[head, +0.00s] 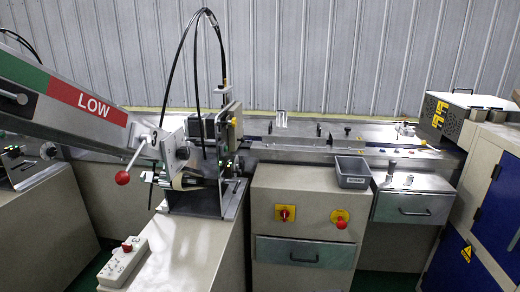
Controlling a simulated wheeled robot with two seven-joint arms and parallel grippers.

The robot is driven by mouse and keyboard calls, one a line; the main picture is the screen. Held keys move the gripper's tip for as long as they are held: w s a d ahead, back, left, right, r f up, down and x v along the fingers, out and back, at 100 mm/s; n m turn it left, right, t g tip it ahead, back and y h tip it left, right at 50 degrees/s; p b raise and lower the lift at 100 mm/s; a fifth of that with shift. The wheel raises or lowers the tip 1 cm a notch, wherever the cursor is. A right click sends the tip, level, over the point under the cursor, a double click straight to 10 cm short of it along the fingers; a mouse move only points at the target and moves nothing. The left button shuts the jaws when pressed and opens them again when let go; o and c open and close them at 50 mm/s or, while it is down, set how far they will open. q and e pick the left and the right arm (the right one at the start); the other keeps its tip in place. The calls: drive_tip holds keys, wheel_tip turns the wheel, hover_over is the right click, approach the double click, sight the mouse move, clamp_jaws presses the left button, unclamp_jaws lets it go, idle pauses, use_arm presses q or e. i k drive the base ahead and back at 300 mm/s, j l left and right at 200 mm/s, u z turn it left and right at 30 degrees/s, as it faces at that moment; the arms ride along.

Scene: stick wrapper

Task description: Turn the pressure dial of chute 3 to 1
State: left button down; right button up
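A slanted chute (60,105) with a red "LOW" label comes in from the left. There a metal clamp plate (172,150) carries a lever with a red ball knob (122,178). I cannot tell which part is the pressure dial of chute 3, and no dial numbers are readable. Neither of my grippers is in view.
A control box (124,262) sits on the front left housing. Black hoses (182,60) arch above the feed unit.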

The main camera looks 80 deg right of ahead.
sight(184, 154)
drive_tip(key=z, duration=2.1)
